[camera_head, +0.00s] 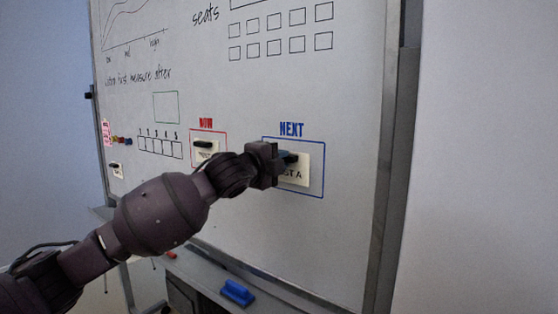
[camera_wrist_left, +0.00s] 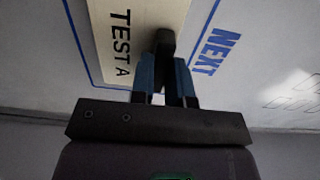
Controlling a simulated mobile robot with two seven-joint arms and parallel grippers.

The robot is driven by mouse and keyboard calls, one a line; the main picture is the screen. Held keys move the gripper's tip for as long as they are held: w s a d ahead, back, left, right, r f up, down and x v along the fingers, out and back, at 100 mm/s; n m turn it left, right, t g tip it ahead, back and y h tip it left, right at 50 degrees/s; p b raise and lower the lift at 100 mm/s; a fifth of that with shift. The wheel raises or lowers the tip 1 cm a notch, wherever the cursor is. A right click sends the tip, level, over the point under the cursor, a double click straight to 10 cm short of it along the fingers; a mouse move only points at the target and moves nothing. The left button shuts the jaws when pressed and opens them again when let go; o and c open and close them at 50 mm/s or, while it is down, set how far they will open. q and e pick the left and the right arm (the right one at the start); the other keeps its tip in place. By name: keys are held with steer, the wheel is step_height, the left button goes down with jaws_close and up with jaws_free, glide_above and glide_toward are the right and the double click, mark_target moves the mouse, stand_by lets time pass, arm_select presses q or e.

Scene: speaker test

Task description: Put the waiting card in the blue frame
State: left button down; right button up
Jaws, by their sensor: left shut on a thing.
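A cream card (camera_head: 302,174) reading "TEST A" lies within the blue frame (camera_head: 323,172) under the word NEXT on the whiteboard. In the left wrist view the card (camera_wrist_left: 150,14) shows with a blue frame line (camera_wrist_left: 80,40) beyond it. My left gripper (camera_head: 288,158) is at the card's upper part, shut on its black handle (camera_wrist_left: 164,42). The arm hides the card's left part and some of the frame. I cannot tell whether the card touches the board. My right gripper is out of view.
A red frame (camera_head: 226,150) labelled NOW holds another card (camera_head: 204,156) with a black handle. A smaller card (camera_head: 117,171) and coloured magnets (camera_head: 121,140) are at the board's left. A blue eraser (camera_head: 238,292) lies on the tray below.

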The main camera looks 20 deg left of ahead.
arm_select(q)
steer(key=shift+w+d, duration=0.15)
steer(key=shift+w, duration=0.35)
stand_by(0.8)
steer(key=c, duration=0.6)
jaws_free()
steer(key=shift+s, duration=0.1)
steer(key=v, duration=0.7)
stand_by(0.4)
stand_by(0.3)
